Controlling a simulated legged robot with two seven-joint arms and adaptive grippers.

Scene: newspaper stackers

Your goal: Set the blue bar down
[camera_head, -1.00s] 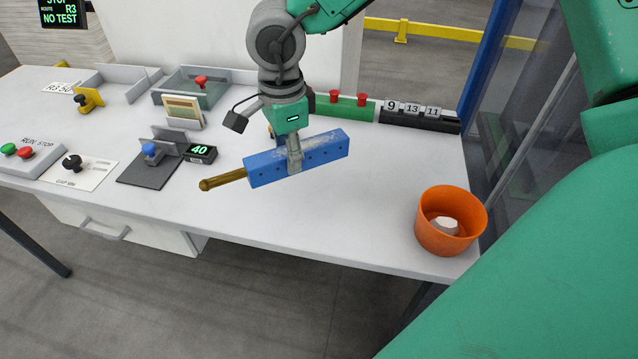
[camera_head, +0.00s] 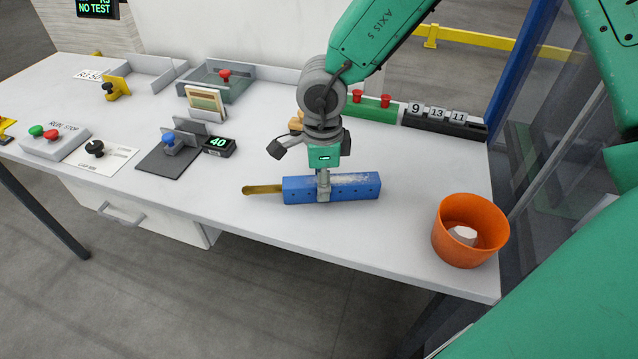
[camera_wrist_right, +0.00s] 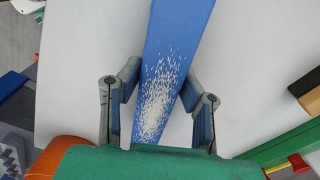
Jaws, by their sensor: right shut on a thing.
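The blue bar (camera_head: 350,188) has a brownish-gold handle (camera_head: 262,189) at its left end and pale worn specks on its upper face. It lies level, low at the table's front middle; I cannot tell whether it touches the top. My right gripper (camera_head: 323,192) points down and is shut on the bar's middle. In the right wrist view the bar (camera_wrist_right: 177,45) runs between the two fingers of the gripper (camera_wrist_right: 160,105), specks near the palm. My left gripper is not in view.
An orange pot (camera_head: 470,230) with a white thing inside stands at the table's right front corner. Number blocks on a black rack (camera_head: 445,122) and a green block with red knobs (camera_head: 375,107) stand behind. A dark plate with a blue knob (camera_head: 168,150) is left. The white table (camera_head: 400,240) is clear around the bar.

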